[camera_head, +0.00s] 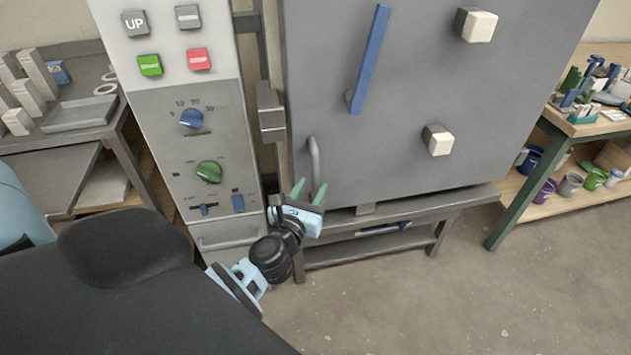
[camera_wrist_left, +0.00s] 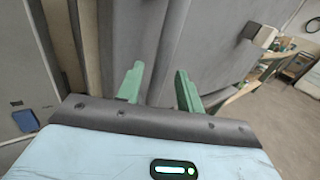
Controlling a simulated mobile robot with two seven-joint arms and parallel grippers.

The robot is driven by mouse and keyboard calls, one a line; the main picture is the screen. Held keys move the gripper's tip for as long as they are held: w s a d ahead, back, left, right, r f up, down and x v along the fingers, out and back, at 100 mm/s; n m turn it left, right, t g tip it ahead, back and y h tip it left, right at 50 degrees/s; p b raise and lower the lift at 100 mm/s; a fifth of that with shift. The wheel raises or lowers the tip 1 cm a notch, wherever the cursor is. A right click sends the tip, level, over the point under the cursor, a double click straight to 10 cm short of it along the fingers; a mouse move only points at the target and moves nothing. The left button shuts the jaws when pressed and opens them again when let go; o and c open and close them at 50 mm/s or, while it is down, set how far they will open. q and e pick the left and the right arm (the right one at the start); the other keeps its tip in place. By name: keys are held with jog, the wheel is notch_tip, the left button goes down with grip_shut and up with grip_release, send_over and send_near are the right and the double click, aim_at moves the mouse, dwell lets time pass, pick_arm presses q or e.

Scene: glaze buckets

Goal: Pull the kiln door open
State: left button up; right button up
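The kiln door (camera_head: 400,110) is a large grey panel in the head view and looks shut. A grey vertical bar handle (camera_head: 315,160) is at its lower left. My left gripper (camera_head: 312,185) is at the lower end of this handle, with its two green fingers apart. In the left wrist view the handle (camera_wrist_left: 168,50) runs up between the open fingers (camera_wrist_left: 158,70). I cannot tell whether either finger touches it. My right gripper is not in view.
A control panel (camera_head: 180,90) with buttons and knobs stands left of the door. A blue bar (camera_head: 370,60) and white-capped knobs (camera_head: 438,141) project from the door. A table (camera_head: 60,100) is left, a shelf (camera_head: 545,185) with buckets right. Floor (camera_head: 430,300) in front is clear.

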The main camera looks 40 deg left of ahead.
aim_at(314, 185)
pick_arm(q)
jog(key=shift+x, duration=1.5)
grip_shut()
